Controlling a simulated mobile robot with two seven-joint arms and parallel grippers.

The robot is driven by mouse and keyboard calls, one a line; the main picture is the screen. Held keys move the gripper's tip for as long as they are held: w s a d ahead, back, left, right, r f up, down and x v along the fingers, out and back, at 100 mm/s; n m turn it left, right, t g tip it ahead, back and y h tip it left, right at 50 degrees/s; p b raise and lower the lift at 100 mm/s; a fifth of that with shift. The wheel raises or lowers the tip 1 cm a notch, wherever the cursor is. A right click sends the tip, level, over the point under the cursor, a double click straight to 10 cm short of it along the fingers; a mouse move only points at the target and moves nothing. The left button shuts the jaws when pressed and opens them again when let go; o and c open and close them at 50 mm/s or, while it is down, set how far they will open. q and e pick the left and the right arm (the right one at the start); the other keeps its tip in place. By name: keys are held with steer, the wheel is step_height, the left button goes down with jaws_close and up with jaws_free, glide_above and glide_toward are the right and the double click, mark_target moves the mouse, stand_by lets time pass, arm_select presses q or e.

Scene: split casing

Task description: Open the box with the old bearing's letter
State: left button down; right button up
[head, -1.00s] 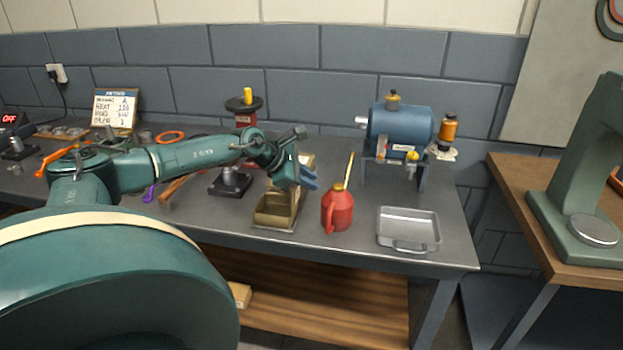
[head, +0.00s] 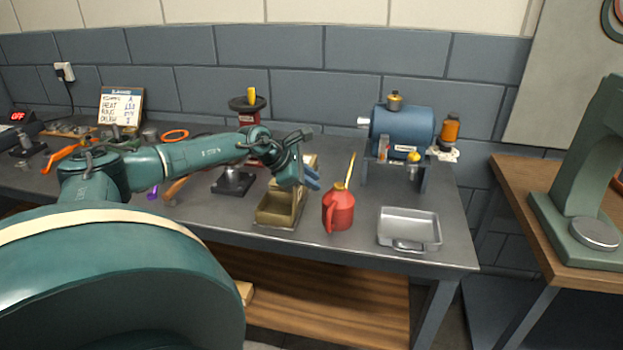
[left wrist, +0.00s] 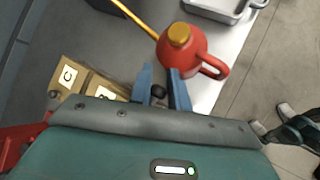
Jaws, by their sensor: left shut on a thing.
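My left gripper (head: 312,180) is over the bench, above the right side of a tan open-topped box (head: 280,208). In the left wrist view its blue fingers (left wrist: 160,88) are close together around a small dark piece (left wrist: 158,91). What that piece belongs to is hidden by the gripper body. Left of the fingers are tan boxes with white labels; one label (left wrist: 68,75) reads C, and the other (left wrist: 104,95) is partly covered and unclear. A written card (head: 121,106) stands at the back left; its top line seems to end in A. My right gripper does not show clearly.
A red oil can (head: 338,211) with a thin spout stands just right of the gripper. Further right are a metal tray (head: 409,229) and a blue motor-like machine (head: 401,132). A black stand (head: 233,181) is left of the box. The bench front edge is close.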

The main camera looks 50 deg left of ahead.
arm_select(q)
steer(key=shift+s+f, duration=0.3)
steer(key=shift+f, duration=0.3)
steer(key=c, duration=1.4)
jaws_free()
steer(key=shift+r, duration=0.1)
steer(key=shift+a+r, duration=0.1)
steer(key=shift+s+a+r, duration=0.15)
steer(key=shift+s+r, duration=0.05)
steer(key=shift+s, duration=0.05)
steer(key=b+v, duration=0.3)
steer(key=v, duration=0.9)
steer(key=shift+r, duration=0.4)
